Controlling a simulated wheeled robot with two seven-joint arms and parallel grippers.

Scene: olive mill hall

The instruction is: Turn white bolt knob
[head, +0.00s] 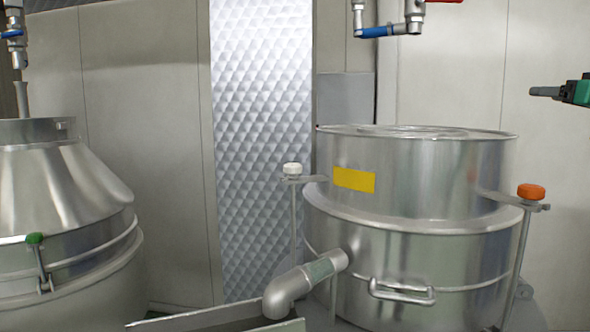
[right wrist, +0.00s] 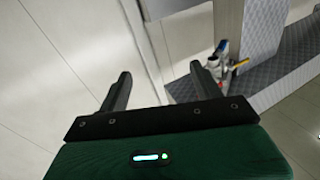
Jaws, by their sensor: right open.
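The white bolt knob (head: 292,169) sits on top of an upright bolt at the left side of the large steel drum (head: 420,180). My right gripper (head: 540,91) is at the far right edge of the head view, high up and well apart from the white knob. In the right wrist view its two dark fingers (right wrist: 160,85) are spread with nothing between them. The white knob cannot be made out in the right wrist view. My left gripper is not in view.
An orange knob (head: 531,191) stands on the drum's right side. A green knob (head: 34,239) is on the left vessel (head: 65,190). A steel pipe (head: 305,283) and handle (head: 402,291) stick out in front. Blue-handled valves (head: 385,31) hang above the drum.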

